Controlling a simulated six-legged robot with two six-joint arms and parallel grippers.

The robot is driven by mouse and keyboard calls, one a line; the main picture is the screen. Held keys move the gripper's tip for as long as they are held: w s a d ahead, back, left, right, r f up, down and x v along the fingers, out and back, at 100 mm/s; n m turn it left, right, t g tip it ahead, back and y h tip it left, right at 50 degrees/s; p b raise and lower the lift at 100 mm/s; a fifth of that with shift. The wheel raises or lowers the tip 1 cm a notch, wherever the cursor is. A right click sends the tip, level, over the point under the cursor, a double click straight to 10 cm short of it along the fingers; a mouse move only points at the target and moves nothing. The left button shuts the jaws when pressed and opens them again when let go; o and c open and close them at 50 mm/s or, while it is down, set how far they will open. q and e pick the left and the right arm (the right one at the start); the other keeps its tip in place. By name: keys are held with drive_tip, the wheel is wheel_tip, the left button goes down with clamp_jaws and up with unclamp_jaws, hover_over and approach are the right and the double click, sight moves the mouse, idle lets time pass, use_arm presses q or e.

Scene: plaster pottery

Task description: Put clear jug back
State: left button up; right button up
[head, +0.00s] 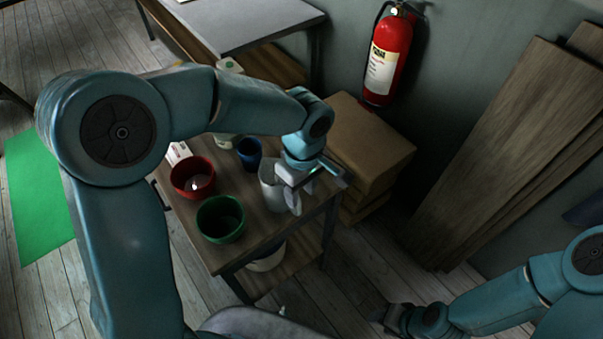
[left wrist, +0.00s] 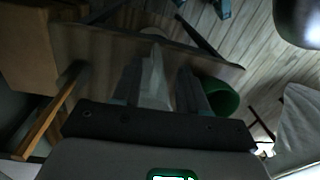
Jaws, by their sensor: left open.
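The clear jug (head: 270,184) stands on the small wooden table (head: 272,225), near its right edge. It looks pale and see-through, with its handle side toward my left gripper (head: 304,181). My left gripper is open at that side of the jug. In the left wrist view, the fingers of my left gripper (left wrist: 161,88) lie either side of a pale clear part of the jug (left wrist: 153,78). Whether they touch it I cannot tell. My right gripper (head: 388,316) is low at the right, away from the table; its jaws are too dark to read.
A green pot (head: 221,219), a red pot (head: 193,178) and a blue cup (head: 249,153) share the tabletop left of the jug. Cardboard boxes (head: 368,145) stand close behind the table at right. A fire extinguisher (head: 388,58) hangs on the wall.

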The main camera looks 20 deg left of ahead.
use_arm(q)
wheel_tip(320, 180, up, 8)
drive_tip(key=shift+w+f, duration=0.2)
drive_tip(key=shift+f, duration=0.05)
drive_tip(key=shift+w, duration=0.1)
drive_tip(key=shift+s+d+f, duration=0.1)
drive_tip(key=shift+s, duration=0.15)
